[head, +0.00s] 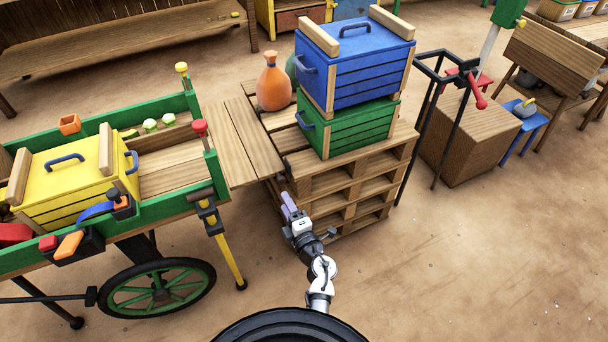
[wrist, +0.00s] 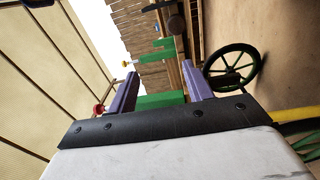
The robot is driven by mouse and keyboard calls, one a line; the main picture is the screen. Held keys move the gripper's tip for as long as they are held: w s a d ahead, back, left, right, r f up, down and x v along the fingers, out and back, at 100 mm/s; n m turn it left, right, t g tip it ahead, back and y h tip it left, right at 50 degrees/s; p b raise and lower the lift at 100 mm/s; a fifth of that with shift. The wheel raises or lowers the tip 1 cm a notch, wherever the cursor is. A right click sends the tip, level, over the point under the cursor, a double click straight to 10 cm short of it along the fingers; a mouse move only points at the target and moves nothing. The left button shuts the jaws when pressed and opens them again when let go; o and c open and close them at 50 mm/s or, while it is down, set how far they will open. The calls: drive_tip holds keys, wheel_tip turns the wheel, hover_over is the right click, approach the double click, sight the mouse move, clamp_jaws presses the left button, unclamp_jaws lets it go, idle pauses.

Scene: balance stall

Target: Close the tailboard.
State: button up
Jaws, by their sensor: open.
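The tailboard (head: 241,142) is a plank panel lying lowered and roughly flat at the right end of the green cart (head: 168,209). Its far edge lies at or over the pallet stack (head: 345,185); I cannot tell if it touches. A red-knobbed post (head: 200,129) and a yellow-knobbed post (head: 182,70) stand at the cart's end corners. My gripper (head: 289,204) is open, with purple fingers, near the tailboard's near right corner and in front of the pallets. In the wrist view, my gripper (wrist: 160,88) is empty, with green cart parts (wrist: 160,100) beyond its fingers.
A yellow crate (head: 65,190) lies in the cart. A blue crate (head: 355,70), a green crate (head: 350,128) and an orange sack (head: 273,85) stand on the pallets. A black frame (head: 407,150) rises right of them. The floor at the front right is clear.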

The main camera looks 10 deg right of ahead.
sight(282, 182)
drive_tip(key=d+f+h, duration=0.1)
drive_tip(key=d+f, duration=0.2)
drive_tip(key=shift+g, duration=0.3)
drive_tip(key=x, duration=1.2)
drive_tip(key=shift+w+a+r, duration=0.1)
drive_tip(key=shift+w+a, duration=0.1)
drive_tip(key=shift+w, duration=0.1)
drive_tip(key=shift+c, duration=0.2)
clamp_jaws()
